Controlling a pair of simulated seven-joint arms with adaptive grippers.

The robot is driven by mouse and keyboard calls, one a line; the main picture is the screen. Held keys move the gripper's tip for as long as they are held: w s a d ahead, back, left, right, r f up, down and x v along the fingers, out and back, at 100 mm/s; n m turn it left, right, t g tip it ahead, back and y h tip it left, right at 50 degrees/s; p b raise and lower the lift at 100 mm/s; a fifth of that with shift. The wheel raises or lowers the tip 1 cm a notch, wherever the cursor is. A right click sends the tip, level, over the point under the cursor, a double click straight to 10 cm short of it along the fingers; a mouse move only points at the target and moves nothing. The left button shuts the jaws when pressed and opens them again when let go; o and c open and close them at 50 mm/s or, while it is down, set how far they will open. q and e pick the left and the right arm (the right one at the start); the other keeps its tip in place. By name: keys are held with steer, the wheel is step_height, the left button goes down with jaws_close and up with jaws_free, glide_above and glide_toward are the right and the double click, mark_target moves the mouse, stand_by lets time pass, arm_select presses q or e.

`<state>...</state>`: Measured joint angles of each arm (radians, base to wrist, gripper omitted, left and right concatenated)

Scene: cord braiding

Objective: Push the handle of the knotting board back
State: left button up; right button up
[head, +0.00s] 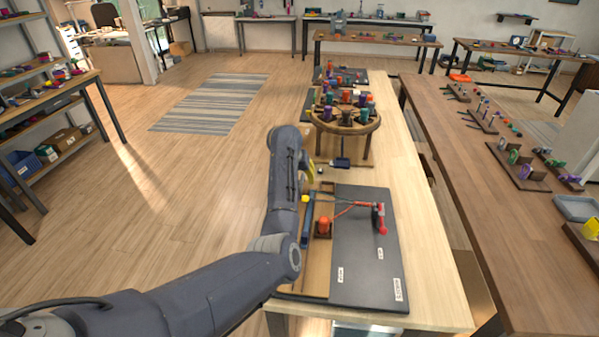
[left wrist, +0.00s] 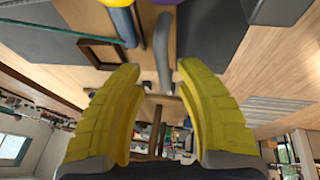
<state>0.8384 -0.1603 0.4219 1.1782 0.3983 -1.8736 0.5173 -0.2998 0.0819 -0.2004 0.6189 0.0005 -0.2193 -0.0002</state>
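The knotting board (head: 357,262) is a dark panel with a wooden strip along its left side, lying on the light wooden table. A blue bar with a yellow knob (head: 305,199) lies along the left strip; I cannot tell which part is the handle. My left gripper (head: 314,167) is at the board's far left corner, mostly hidden by its arm. In the left wrist view its yellow fingers (left wrist: 160,68) are apart, with a grey bar (left wrist: 163,48) showing between and beyond the tips.
A round wooden stand (head: 345,127) with several coloured bobbins stands just beyond the board. A long brown table (head: 480,185) with small fixtures runs along the right. The floor to the left is clear around a striped rug (head: 210,102).

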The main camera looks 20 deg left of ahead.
arm_select(q)
steer(key=v, duration=1.1)
steer(key=shift+r, duration=0.15)
steer(key=shift+s, duration=0.1)
